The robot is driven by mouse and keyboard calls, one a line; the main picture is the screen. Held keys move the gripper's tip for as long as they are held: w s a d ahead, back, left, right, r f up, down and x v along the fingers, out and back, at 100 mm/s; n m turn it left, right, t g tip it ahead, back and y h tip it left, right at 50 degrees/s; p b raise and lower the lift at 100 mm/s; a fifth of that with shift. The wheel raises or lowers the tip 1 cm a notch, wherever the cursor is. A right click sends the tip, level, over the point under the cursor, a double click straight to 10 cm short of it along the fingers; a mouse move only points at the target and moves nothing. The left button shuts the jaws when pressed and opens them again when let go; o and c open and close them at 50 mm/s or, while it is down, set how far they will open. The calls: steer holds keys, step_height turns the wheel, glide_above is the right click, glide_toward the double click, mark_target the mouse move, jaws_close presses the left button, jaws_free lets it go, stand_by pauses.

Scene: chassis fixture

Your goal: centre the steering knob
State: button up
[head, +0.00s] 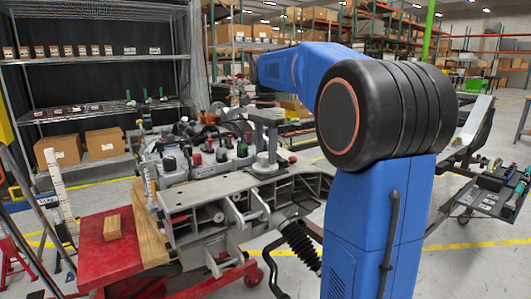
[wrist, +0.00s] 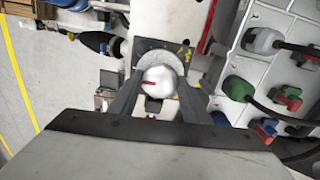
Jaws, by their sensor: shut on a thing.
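The steering knob (wrist: 158,76) is a rounded silver knob in the upper middle of the wrist view, with a short red mark lying nearly crosswise on its face. A pale round disc shows behind it. My gripper (wrist: 159,90) has one dark finger on each side of the knob and is shut on it. In the head view my gripper (head: 266,158) points down at the grey chassis fixture (head: 215,190); I cannot make out the knob there.
Green and red connectors with dark cables (wrist: 240,90) stand close on the right in the wrist view. A red table (head: 108,250) with a wooden block (head: 112,227) stands at the left of the head view. A tool cart (head: 490,190) stands at the right.

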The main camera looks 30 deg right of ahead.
mark_target(265, 154)
steer(key=shift+m, duration=0.3)
steer(key=o, duration=1)
steer(key=shift+o, duration=0.2)
step_height(265, 154, up, 18)
steer(key=shift+f, duration=0.25)
stand_by(0.3)
steer(key=s+a+f+n+t, duration=0.3)
steer(key=s+a+f+n, duration=0.7)
steer(key=s+f, duration=0.45)
steer(key=s+a+f+n+t, duration=0.1)
steer(key=s+a+f+n, duration=0.2)
steer(key=s+f, duration=0.4)
steer(key=s+a+f+n, duration=0.3)
steer(key=s+f, duration=0.4)
steer(key=f, duration=0.9)
steer(key=shift+s+n+t, duration=0.2)
steer(key=shift+n+t, duration=0.2)
steer(key=shift+n, duration=0.4)
